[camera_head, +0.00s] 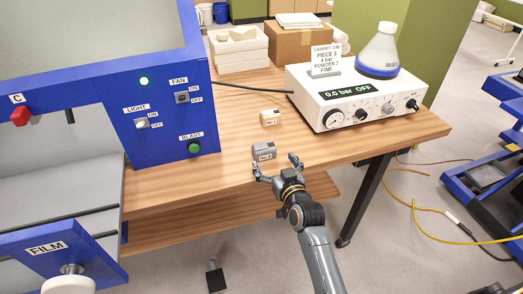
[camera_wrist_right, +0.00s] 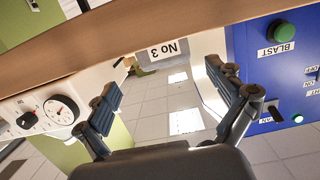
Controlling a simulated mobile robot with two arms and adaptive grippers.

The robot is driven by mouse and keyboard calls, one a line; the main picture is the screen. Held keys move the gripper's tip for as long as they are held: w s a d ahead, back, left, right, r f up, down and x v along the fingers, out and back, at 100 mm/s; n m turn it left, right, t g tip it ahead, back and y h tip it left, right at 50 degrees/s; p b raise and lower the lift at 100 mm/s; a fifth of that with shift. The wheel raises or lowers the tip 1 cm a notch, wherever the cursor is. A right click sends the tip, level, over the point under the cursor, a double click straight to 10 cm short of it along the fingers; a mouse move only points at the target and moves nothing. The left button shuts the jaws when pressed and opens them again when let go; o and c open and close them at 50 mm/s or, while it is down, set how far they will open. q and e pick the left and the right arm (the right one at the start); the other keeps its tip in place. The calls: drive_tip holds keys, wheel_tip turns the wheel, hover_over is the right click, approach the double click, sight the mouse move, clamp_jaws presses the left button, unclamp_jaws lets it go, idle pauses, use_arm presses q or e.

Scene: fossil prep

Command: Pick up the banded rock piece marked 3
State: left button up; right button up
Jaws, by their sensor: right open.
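The rock piece marked No 3 (camera_head: 264,151) is a small grey block with a white label, standing on the wooden table near its front edge. The right wrist view shows it upside down at the top middle, with its label (camera_wrist_right: 160,51) readable. My right gripper (camera_head: 277,167) is open and empty at the front edge, just in front of the block. In the right wrist view its two fingers (camera_wrist_right: 166,84) are spread wide, and the block lies beyond the fingertips. Any banding on the block is too small to tell. My left gripper is not in view.
A tan block (camera_head: 270,118) with a label stands behind the grey one. A white control unit (camera_head: 340,100) with a gauge, reading 0.0 bar OFF, carries a card and a flask (camera_head: 380,52). A blue cabinet (camera_head: 160,115) stands left. Bare tabletop (camera_head: 215,165) lies between.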

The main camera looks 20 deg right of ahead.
sight(267, 154)
drive_tip(key=shift+w+a+f, duration=0.1)
drive_tip(key=shift+w, duration=0.65)
drive_tip(key=shift+w+a, duration=0.15)
drive_tip(key=shift+w, duration=0.3)
drive_tip(key=shift+w+f, duration=0.1)
drive_tip(key=shift+w, duration=0.15)
drive_tip(key=w, duration=0.1)
drive_tip(key=w+f+p, duration=0.1)
drive_tip(key=w, duration=0.1)
drive_tip(key=shift+w+a, duration=0.1)
drive_tip(key=shift+w+f, duration=0.15)
drive_tip(key=shift+w, duration=0.45)
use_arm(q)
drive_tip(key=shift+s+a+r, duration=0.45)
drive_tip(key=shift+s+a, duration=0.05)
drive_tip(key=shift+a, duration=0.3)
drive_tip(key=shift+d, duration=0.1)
use_arm(e)
drive_tip(key=shift+c, duration=0.5)
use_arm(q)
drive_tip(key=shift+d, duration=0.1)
use_arm(e)
drive_tip(key=c, duration=1.4)
